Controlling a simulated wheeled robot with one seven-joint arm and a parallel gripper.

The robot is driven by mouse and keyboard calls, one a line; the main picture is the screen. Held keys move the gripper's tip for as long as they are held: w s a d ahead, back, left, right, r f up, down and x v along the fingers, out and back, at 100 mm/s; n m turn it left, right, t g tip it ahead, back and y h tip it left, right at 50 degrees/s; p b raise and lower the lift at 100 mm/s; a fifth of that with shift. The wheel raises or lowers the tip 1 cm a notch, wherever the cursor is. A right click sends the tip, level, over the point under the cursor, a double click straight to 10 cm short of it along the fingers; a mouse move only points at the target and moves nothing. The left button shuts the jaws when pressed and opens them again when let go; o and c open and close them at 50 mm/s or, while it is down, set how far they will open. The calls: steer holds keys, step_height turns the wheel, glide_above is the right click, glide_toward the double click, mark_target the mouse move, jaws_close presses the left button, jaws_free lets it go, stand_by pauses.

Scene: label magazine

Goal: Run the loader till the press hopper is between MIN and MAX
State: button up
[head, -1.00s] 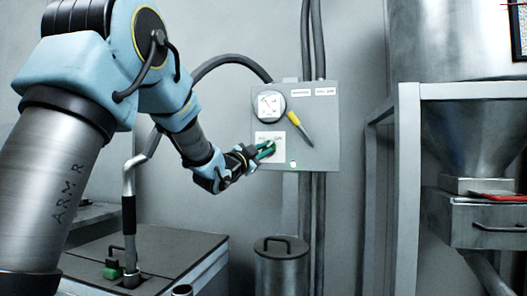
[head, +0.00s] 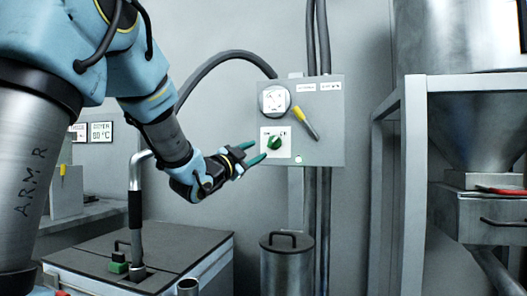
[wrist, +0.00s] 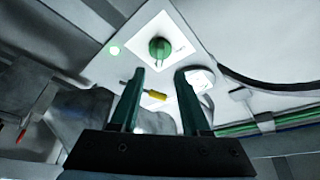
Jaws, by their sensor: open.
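The grey control panel (head: 330,135) hangs on the back wall. It carries a green knob (head: 274,143) on a white plate, a round dial (head: 274,100) above it, and a yellow-handled lever (head: 301,117). A green light (head: 298,159) is lit near the lower edge. My gripper (head: 257,153) is open and empty, just left of the knob in the head view. In the wrist view the green knob (wrist: 160,49) shows beyond the open fingers (wrist: 158,85), apart from them. No MIN or MAX marks can be read.
A metal hopper (head: 470,120) in a grey frame (head: 413,180) stands at the right, with a red-handled part (head: 500,190) below its cone. A lidded metal canister (head: 287,262) stands under the panel. A grey cabinet (head: 180,250) with an upright lever (head: 135,205) is at lower left.

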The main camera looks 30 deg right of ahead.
steer(key=shift+v, duration=1.5)
steer(key=w+a+f+n+y, duration=0.2)
steer(key=a+f+n+y, duration=0.45)
steer(key=a+f, duration=0.45)
steer(key=w+a+f+n+y, duration=0.2)
steer(key=a+f+n+y, duration=0.45)
steer(key=a+f, duration=0.45)
steer(key=s+a+f+n+g+y, duration=0.2)
steer(key=s+a+f+n+g, duration=0.3)
steer(key=s, duration=0.4)
steer(key=s+a+f+n+g+y, duration=0.2)
steer(key=s+a+f+g+y, duration=0.15)
steer(key=s+a+f, duration=0.45)
steer(key=w+a+p+v, duration=0.1)
steer(key=w+p+v, duration=0.1)
steer(key=p+v, duration=1.8)
steer(key=shift+w+d+r+g+h, duration=0.2)
steer(key=shift+w+r+g+h, duration=0.15)
steer(key=shift+r, duration=0.3)
